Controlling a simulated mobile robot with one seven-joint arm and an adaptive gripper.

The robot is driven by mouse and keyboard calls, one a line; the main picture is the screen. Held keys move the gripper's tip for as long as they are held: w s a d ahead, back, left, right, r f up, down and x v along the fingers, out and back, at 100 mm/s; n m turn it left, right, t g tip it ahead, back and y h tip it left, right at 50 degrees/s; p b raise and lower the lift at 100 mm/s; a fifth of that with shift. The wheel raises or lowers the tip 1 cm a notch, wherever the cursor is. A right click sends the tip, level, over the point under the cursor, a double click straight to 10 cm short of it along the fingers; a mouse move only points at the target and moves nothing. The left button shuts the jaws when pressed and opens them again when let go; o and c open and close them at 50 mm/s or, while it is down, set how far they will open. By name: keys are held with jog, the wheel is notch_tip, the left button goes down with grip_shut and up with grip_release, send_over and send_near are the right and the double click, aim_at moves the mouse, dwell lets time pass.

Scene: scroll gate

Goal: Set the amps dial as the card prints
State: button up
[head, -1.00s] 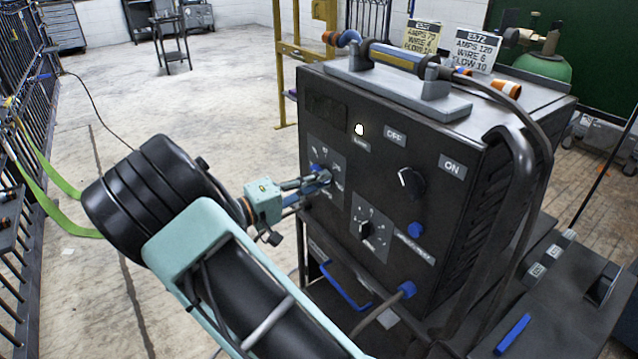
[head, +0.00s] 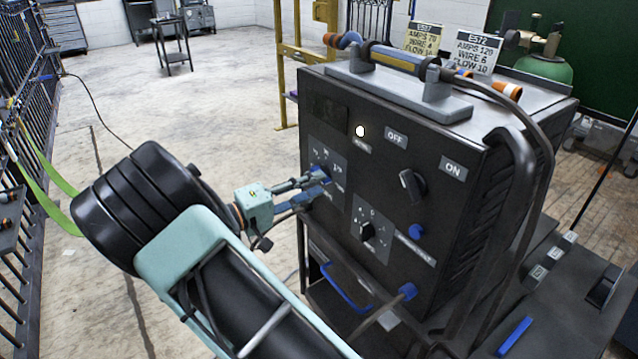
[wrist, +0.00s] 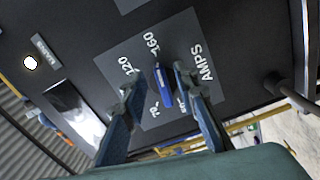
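The amps dial is a blue bar knob (wrist: 162,84) on a grey plate (wrist: 108,68) printed AMPS, 120, 160 and 70. One end of the knob lies near 160; I cannot tell which end is the pointer. My gripper (wrist: 157,79) is open, its fingers on either side of the knob, with a gap on the left; contact on the right is unclear. In the head view my gripper (head: 325,183) is at the dial on the welder's front (head: 400,265). A white card (head: 478,50) reads AMPS 120, WIRE 6, FLOW 10. A yellow card (head: 425,38) seems to read AMPS 70.
A second dial (head: 367,231) sits lower right of the amps dial, and a black switch (head: 412,184) lies between OFF and ON labels. A blue handle (head: 345,290) sticks out below. A lit white lamp (head: 361,131) is above. Open floor lies left of the welder.

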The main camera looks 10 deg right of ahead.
jog(key=v, duration=1)
jog(key=shift+d, duration=0.1)
